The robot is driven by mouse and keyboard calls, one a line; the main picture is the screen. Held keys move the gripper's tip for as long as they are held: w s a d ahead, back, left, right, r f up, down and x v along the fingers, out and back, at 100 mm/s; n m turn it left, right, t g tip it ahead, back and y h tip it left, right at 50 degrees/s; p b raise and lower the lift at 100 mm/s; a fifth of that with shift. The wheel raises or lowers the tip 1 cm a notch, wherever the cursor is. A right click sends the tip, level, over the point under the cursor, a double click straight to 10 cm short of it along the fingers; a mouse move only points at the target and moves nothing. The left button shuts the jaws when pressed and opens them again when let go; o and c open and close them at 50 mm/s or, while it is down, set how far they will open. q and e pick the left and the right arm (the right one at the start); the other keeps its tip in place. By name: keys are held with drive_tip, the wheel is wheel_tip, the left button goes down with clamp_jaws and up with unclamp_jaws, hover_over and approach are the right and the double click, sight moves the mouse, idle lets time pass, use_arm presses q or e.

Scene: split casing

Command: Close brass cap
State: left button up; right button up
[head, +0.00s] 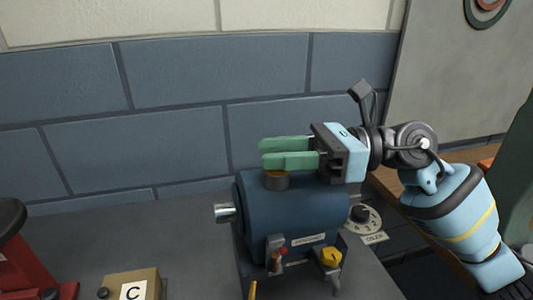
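A dark blue cylindrical casing (290,212) stands on the grey worktop. A short round neck (277,182) sits on its top, with a brass-coloured top that is probably the brass cap (275,173). My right gripper (264,152) comes in from the right. Its two green fingers point left, with a gap between them, and look empty. They are just above the neck and partly hide its top; I cannot tell whether they touch it. My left gripper is out of view.
A silver stub (225,213) sticks out of the casing's left end. A dial (361,215) is at right.

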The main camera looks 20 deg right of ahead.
drive_tip(key=d, duration=0.2)
drive_tip(key=d+b, duration=0.1)
drive_tip(key=d, duration=0.1)
drive_tip(key=shift+s+d+f, duration=0.1)
drive_tip(key=shift+s+f, duration=0.1)
drive_tip(key=shift+s, duration=0.1)
drive_tip(key=shift+s+d+r, duration=0.15)
drive_tip(key=shift+s+d, duration=0.05)
drive_tip(key=shift+d, duration=0.5)
